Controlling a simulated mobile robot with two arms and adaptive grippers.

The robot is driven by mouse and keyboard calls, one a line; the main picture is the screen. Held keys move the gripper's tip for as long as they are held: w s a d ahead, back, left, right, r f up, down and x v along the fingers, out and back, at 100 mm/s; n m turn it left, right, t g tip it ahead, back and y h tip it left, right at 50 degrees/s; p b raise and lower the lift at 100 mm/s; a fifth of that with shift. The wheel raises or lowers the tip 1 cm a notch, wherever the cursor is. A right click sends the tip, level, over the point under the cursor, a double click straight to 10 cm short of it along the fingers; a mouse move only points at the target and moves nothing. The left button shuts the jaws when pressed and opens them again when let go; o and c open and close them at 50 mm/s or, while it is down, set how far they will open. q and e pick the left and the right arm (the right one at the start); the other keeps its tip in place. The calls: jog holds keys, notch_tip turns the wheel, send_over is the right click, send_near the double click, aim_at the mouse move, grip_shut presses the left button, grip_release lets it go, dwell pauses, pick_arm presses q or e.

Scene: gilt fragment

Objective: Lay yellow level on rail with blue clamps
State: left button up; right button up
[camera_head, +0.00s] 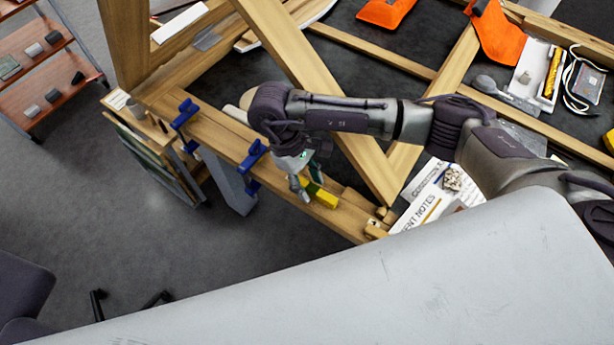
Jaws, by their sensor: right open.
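The yellow level (325,198) shows as a short yellow block on the wooden rail (222,140), near the rail's right end. Part of it is hidden by my right gripper (307,193). Two blue clamps, one at the left (184,113) and one nearer the middle (253,156), sit on the rail to the left of the level. My right gripper points down with its fingers open around or just above the level; I cannot tell whether they touch it. My left gripper is out of view.
A large pale surface (400,285) fills the front. Wooden beams (300,60) cross above the rail. Printed papers (437,195) lie right of the rail's end. Orange pouches (497,32) and a white tray (538,72) lie at the back right. A shelf (40,62) stands at the left.

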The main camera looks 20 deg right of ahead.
aim_at(309, 185)
jog(key=shift+r+p, duration=0.3)
jog(key=b+v, duration=0.3)
jog(key=v, duration=0.1)
jog(key=shift+w, duration=0.2)
jog(key=b+v, duration=0.1)
jog(key=v, duration=0.6)
jog(key=shift+r, duration=0.3)
jog(key=shift+a+r, duration=0.1)
